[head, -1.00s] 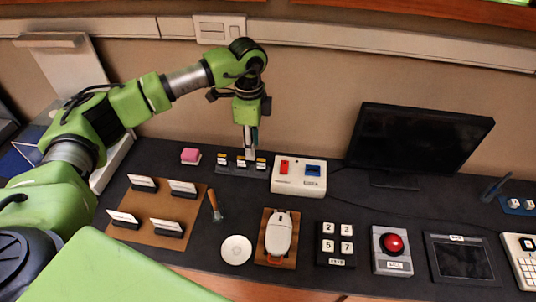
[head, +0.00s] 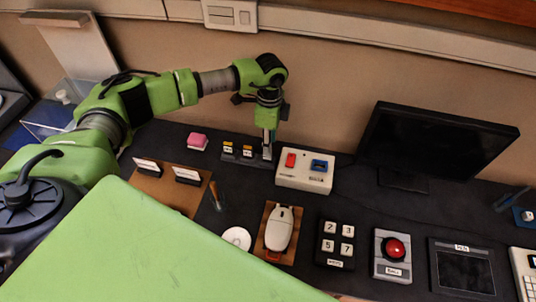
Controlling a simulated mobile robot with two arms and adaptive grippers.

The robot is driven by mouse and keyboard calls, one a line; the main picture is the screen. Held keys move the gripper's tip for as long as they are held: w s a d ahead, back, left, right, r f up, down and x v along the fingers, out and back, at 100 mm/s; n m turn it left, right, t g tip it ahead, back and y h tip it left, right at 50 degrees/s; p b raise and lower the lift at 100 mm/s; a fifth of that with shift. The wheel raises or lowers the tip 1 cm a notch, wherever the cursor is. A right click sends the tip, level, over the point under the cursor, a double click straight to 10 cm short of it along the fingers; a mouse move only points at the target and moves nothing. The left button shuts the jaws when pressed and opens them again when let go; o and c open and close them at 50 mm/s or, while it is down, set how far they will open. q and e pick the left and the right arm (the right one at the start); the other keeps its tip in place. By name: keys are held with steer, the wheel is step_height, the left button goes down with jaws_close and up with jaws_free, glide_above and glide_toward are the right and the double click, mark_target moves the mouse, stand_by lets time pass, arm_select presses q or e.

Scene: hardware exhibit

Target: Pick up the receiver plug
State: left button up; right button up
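A dark stand (head: 232,160) near the back wall holds small plugs with yellow and white labels. Two show plainly, a left plug (head: 228,147) and a middle plug (head: 247,150). My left gripper (head: 267,153) points down at the right end of this stand and covers the place where a third plug was visible before. Which plug is the receiver plug cannot be read at this size. The fingers are too small and end-on to tell whether they are open or shut on anything. My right gripper is not in view.
A white box (head: 294,180) with red and blue parts stands close right of the stand. A monitor (head: 435,145), mouse (head: 279,230), number keypad (head: 336,245) and red button box (head: 392,256) are further right or nearer.

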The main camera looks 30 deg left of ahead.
mark_target(268, 157)
arm_select(q)
steer(key=f+p, duration=0.1)
steer(key=s+f, duration=0.1)
steer(key=f, duration=0.1)
steer(key=shift+a+f+p, duration=0.1)
steer(key=shift+f+p, duration=0.2)
steer(key=shift+p, duration=0.1)
steer(key=shift+f, duration=0.4)
steer(key=shift+w+f, duration=0.1)
steer(key=shift+f, duration=0.15)
jaws_close()
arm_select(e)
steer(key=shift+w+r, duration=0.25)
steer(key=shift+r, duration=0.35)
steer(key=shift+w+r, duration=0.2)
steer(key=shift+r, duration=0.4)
arm_select(q)
steer(key=shift+r, duration=0.15)
